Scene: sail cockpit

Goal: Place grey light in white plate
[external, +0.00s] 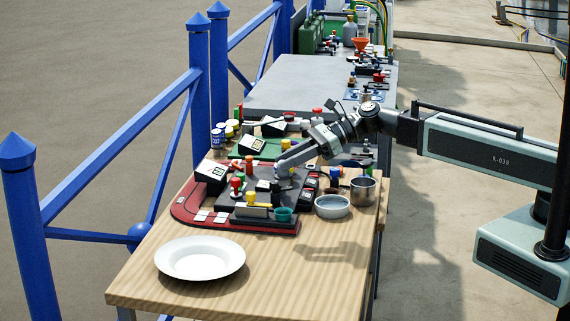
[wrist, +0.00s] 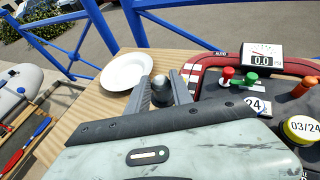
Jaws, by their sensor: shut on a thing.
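The white plate (external: 200,258) lies flat and empty on the wooden table, at its near left end. The plate also shows in the wrist view (wrist: 126,72), beyond and left of the fingers. My gripper (external: 283,168) is low over the dark control panel, away from the plate. In the wrist view my gripper (wrist: 173,88) is shut on the grey light (wrist: 181,90), a small dark dome between the fingers. The light's lower part is hidden by the gripper body. In the external view I cannot make the light out clearly.
The red-edged control panel (external: 185,215) carries several coloured knobs and meters. A shallow bowl (external: 332,207) and a metal cup (external: 363,191) stand right of it. Blue railings (external: 199,85) run along the left. Bare wood (external: 275,275) lies right of the plate.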

